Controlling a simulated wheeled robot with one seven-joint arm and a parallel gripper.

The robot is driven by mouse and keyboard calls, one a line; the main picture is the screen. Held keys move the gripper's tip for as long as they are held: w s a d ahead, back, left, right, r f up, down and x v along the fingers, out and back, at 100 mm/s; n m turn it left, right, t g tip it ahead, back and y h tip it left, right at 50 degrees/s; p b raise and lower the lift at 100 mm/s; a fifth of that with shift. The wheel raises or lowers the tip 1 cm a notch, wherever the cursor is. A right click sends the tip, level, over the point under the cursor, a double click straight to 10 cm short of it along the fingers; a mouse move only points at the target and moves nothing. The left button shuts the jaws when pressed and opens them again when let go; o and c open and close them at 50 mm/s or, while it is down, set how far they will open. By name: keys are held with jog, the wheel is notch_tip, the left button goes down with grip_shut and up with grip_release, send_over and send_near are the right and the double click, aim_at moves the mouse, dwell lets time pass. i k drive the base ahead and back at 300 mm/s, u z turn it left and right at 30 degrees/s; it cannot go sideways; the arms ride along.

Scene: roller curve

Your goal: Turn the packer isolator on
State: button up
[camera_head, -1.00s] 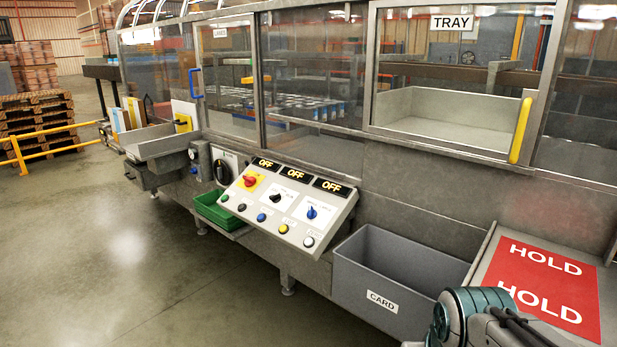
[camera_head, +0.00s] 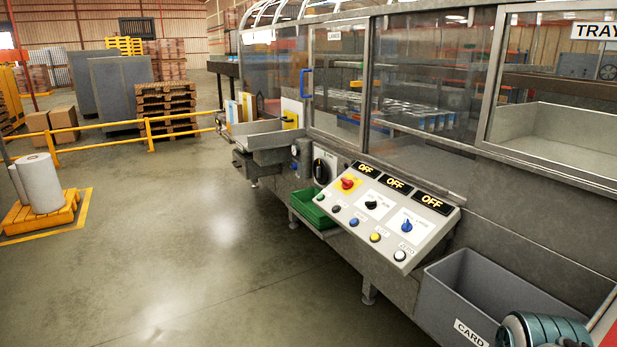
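The sloping control panel (camera_head: 395,215) is on the front of the machine, right of centre. It carries a red rotary switch on a yellow plate (camera_head: 347,184), a black knob (camera_head: 371,204) and a blue knob (camera_head: 407,225). Above them, three black displays (camera_head: 397,185) all read OFF. A separate large black rotary knob (camera_head: 320,171) on a pale plate is on the machine body left of the panel. The small labels are too small to read, so I cannot tell which switch is named packer. Only a teal part of my arm shows at the bottom right; my gripper is out of view.
A green tray (camera_head: 308,211) sits left of the panel. A grey CARD bin (camera_head: 500,290) is right of it. The floor (camera_head: 215,260) in front is clear. Yellow rails (camera_head: 110,141) and a roll on a yellow pallet (camera_head: 40,205) stand at left.

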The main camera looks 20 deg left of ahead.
aim_at(347, 184)
jog(key=u, duration=0.95)
jog(key=i, duration=1.1)
jog(key=u, duration=0.75)
jog(key=i, duration=1.55)
jog(key=z, duration=1.05)
jog(key=i, duration=0.85)
jog(key=z, duration=1.2)
jog(key=i, duration=0.3)
jog(key=z, duration=0.35)
